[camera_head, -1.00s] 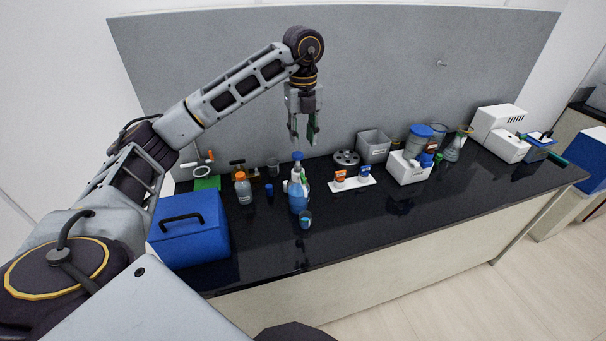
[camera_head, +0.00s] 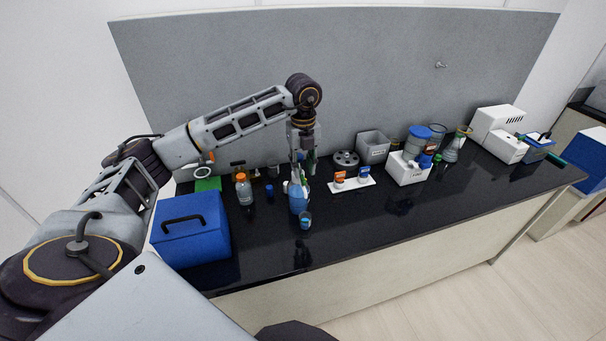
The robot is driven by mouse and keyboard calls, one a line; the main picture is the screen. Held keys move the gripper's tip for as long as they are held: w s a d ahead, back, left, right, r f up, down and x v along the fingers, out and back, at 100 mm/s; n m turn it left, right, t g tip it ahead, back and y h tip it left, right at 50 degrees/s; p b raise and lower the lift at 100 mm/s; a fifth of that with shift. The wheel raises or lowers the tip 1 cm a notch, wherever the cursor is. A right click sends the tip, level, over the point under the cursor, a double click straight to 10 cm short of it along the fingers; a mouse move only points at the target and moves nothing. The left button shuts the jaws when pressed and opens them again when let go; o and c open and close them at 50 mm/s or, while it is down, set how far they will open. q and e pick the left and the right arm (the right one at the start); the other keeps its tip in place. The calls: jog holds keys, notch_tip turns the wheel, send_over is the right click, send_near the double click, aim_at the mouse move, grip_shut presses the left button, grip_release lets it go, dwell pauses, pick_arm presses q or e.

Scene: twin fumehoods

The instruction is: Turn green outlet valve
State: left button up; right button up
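A bottle with blue liquid (camera_head: 298,202) stands upright on the black bench, with a small blue cup (camera_head: 305,220) just in front of it. My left gripper (camera_head: 303,168) points down at the bottle's top, its two fingers apart on either side of the neck. The fingers largely hide the blue cap. I cannot tell whether they touch the bottle. One finger has a green inner face. A green outlet valve is not clearly distinguishable; the area at the bottle's neck is small and partly covered. My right gripper is not in view.
Left of the bottle stand an orange-capped bottle (camera_head: 243,188) and a blue box (camera_head: 190,230). To the right are a white tray with small jars (camera_head: 350,186), a grey bin (camera_head: 373,148) and a white rack (camera_head: 406,170). The bench front is clear.

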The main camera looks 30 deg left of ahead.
aim_at(303, 177)
pick_arm(q)
jog(key=shift+f+p, duration=0.4)
jog(key=shift+f, duration=1.75)
grip_shut()
